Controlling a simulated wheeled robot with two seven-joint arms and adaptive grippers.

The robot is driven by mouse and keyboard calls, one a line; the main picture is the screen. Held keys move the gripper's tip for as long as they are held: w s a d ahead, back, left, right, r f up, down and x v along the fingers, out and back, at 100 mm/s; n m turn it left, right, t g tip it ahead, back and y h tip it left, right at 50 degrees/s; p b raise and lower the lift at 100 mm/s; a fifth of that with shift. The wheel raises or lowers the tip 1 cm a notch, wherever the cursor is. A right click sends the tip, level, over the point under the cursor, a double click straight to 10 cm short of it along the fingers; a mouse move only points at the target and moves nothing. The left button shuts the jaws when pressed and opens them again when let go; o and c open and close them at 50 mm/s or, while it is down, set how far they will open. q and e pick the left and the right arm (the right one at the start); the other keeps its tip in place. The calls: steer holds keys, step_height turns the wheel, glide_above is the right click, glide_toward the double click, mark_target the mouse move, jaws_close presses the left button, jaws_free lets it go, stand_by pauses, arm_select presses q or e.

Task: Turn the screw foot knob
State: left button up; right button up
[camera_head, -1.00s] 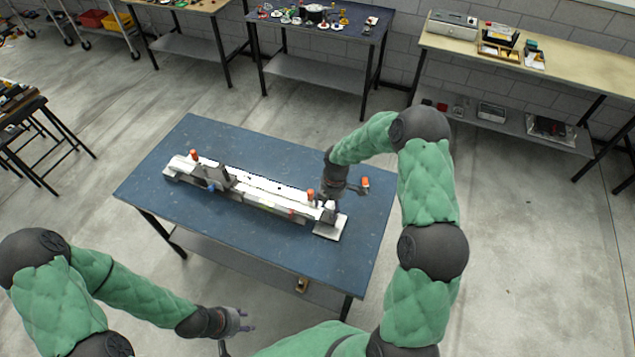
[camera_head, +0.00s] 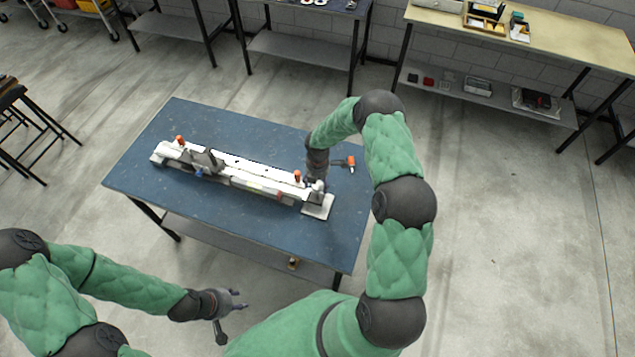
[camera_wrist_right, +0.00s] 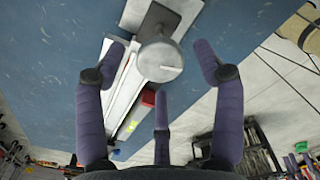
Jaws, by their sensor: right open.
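The long white fixture (camera_head: 235,172) lies diagonally on the blue table, with a flat foot plate (camera_head: 318,207) at its right end. The round silver screw foot knob (camera_wrist_right: 160,60) shows in the right wrist view, above a dark and pale plate. My right gripper (camera_head: 316,184) is over the fixture's right end. In the right wrist view its purple fingers (camera_wrist_right: 160,62) are open and spread around the knob, with gaps visible; contact cannot be made out. My left gripper (camera_head: 241,300) is empty, its fingers apart, in front of the table.
The blue table (camera_head: 190,125) has free room behind and in front of the fixture. Orange-topped clamps (camera_head: 297,176) stand on the fixture, and another orange-ended part (camera_head: 350,161) is right of my right wrist. Workbenches (camera_head: 560,50) stand along the back wall.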

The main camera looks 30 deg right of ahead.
steer(key=shift+f, duration=0.5)
steer(key=c, duration=1.1)
steer(key=m+b, duration=0.3)
steer(key=b, duration=0.1)
steer(key=shift+f+m, duration=0.15)
steer(key=shift+m, duration=0.25)
steer(key=shift+m+b, duration=1.9)
steer(key=shift+m, duration=0.2)
steer(key=shift+r, duration=0.2)
